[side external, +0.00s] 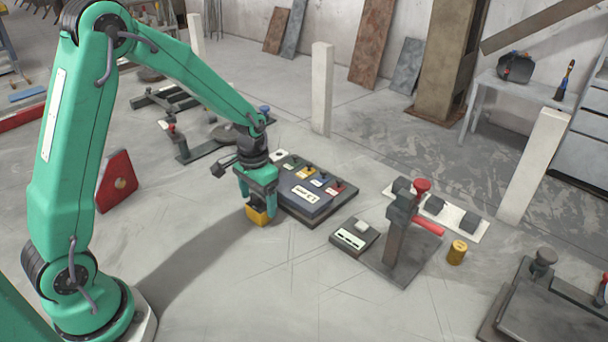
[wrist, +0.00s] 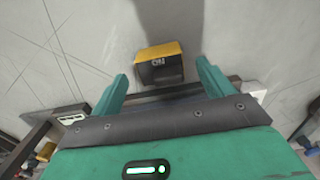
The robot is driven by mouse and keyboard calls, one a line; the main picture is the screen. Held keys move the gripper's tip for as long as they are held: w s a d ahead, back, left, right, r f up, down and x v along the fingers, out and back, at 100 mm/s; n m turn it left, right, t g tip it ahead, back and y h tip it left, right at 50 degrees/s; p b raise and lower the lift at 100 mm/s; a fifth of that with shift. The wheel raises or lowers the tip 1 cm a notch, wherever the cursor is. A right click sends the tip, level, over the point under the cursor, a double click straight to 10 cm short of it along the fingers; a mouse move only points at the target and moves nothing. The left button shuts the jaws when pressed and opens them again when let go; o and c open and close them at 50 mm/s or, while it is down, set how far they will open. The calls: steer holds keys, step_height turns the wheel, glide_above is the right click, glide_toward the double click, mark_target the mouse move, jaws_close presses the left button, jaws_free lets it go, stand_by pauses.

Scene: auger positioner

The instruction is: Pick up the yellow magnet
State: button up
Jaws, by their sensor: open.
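The yellow magnet (side external: 261,217) is a small block with dark parts, at the lower end of my gripper (side external: 258,193) in the side view. In the wrist view the magnet (wrist: 158,52) shows a yellow top and a dark face with a white label. My gripper (wrist: 161,76) is open there, with one green finger on each side of the magnet's line. The magnet appears centred between the fingertips and slightly beyond them. I cannot tell whether either finger touches it. The gripper partly covers the magnet's upper part in the side view.
A dark control panel (side external: 308,203) with coloured knobs stands close right of my gripper. Farther right are a post stand with a red handle (side external: 428,228) and an ochre cylinder (side external: 457,252). A red wedge (side external: 116,181) stands left. The floor in front is clear.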

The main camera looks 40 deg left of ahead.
mark_target(258, 205)
steer(key=shift+f, duration=2)
steer(key=c, duration=1.5)
steer(key=shift+r, duration=0.2)
steer(key=shift+w+r, duration=0.1)
steer(key=shift+r, duration=0.8)
step_height(258, 205, up, 2)
steer(key=shift+r, duration=0.15)
steer(key=s+d+r, duration=0.5)
steer(key=d+r, duration=0.1)
steer(key=d, duration=0.4)
steer(key=shift+d+r, duration=0.25)
steer(key=shift+r, duration=0.05)
